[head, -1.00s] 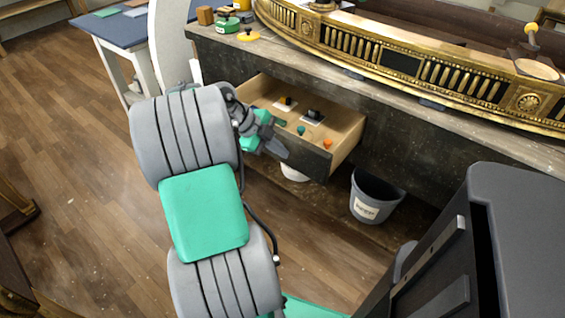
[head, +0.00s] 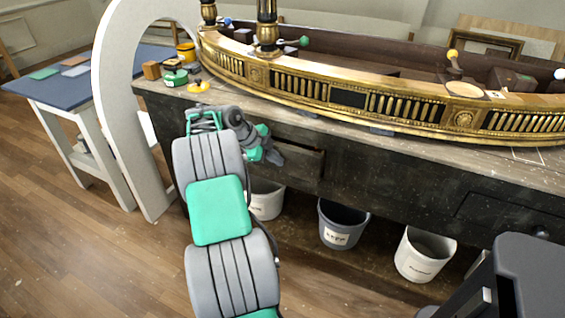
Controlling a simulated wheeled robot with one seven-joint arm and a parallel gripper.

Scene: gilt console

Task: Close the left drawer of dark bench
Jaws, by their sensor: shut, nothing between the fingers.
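The dark bench (head: 400,165) runs across the view under the gilt console. The drawer's contents are no longer visible. My gripper (head: 277,157) is shut and empty, at the left part of the drawer front. It hides that part of the front, and I cannot tell whether it touches it.
The gilt console (head: 350,98) stands on the bench top. White and grey bins (head: 343,224) stand on the low shelf underneath. A pale arch (head: 112,100) and a blue-topped table (head: 75,92) are at the left. The wooden floor at lower left is clear.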

